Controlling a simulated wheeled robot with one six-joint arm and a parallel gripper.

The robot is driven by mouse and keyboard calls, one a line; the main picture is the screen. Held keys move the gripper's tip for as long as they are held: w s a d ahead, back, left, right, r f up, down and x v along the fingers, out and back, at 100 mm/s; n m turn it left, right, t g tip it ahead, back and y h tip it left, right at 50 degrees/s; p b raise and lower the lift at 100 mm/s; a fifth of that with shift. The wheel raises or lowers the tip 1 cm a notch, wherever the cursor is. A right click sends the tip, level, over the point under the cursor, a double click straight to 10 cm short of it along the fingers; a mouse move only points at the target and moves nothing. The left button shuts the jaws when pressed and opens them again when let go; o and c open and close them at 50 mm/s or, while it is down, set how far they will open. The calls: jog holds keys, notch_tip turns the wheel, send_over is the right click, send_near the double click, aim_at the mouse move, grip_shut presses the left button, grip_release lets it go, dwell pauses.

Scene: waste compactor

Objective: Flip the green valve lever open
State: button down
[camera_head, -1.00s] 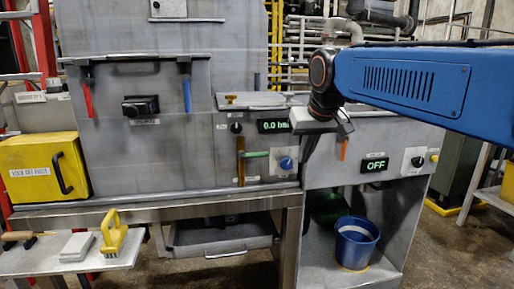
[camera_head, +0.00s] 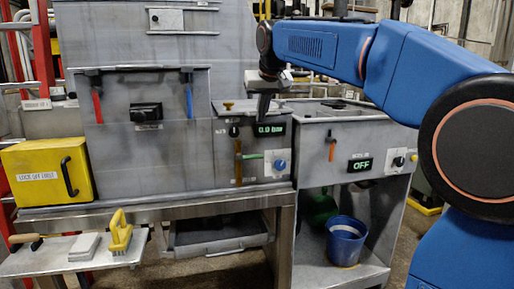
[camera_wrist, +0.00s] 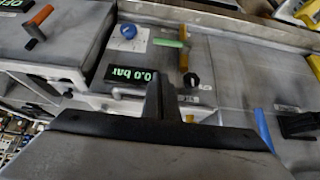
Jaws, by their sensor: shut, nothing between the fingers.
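The green valve lever (camera_head: 252,156) points sideways to the right from an upright brass-coloured pipe (camera_head: 238,160) on the grey front panel. It also shows in the wrist view (camera_wrist: 168,43), beside the brass pipe (camera_wrist: 184,58). My gripper (camera_head: 264,108) is shut and empty, pointing down in front of the panel, above the lever and near the pressure display. In the wrist view my shut fingers (camera_wrist: 160,95) stand between the display and the pipe, apart from the lever.
The display (camera_head: 270,129) reads 0.0 bar. A blue knob (camera_head: 280,165) sits right of the lever. Red (camera_head: 97,104), blue (camera_head: 188,100) and orange (camera_head: 332,148) handles hang nearby. A yellow lockout box (camera_head: 35,172) stands left. A blue bucket (camera_head: 345,240) is below right.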

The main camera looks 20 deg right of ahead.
send_over(250, 156)
jog(key=d, duration=0.3)
notch_tip(250, 156, down, 8)
jog(key=shift+a+r, duration=0.1)
jog(key=shift+s+f, duration=0.15)
jog(key=shift+f, duration=1)
jog(key=shift+s+f, duration=0.1)
jog(key=shift+f, duration=1)
